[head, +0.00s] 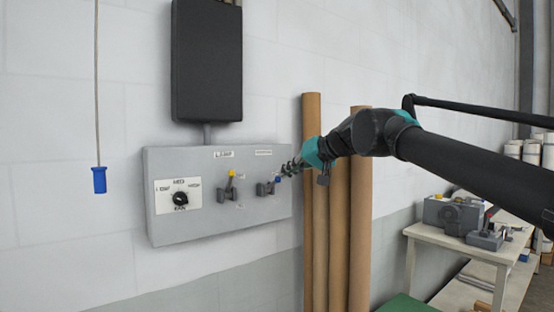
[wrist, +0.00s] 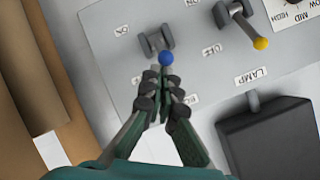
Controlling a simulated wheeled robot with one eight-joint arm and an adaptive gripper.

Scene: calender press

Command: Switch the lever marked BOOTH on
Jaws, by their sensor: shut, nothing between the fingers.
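The grey control panel (head: 268,208) on the wall carries two levers. The right lever has a blue knob (head: 278,178); the label (head: 263,152) above it is too small to read. The left lever has a yellow knob (head: 232,173) under a label that reads LAMP. My gripper (head: 288,169) is shut and empty, with its fingertips right at the blue knob. In the wrist view the blue knob (wrist: 166,58) sits just past the fingertips (wrist: 163,78); I cannot tell whether they touch. My fingers partly cover a label there.
The FAN dial (head: 180,198) is at the panel's left. A black box (head: 207,62) hangs above the panel. Tall brown rolls (head: 312,230) stand close on the right, below my arm. A blue pendant (head: 99,180) hangs at the left. A table (head: 425,233) stands at the right.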

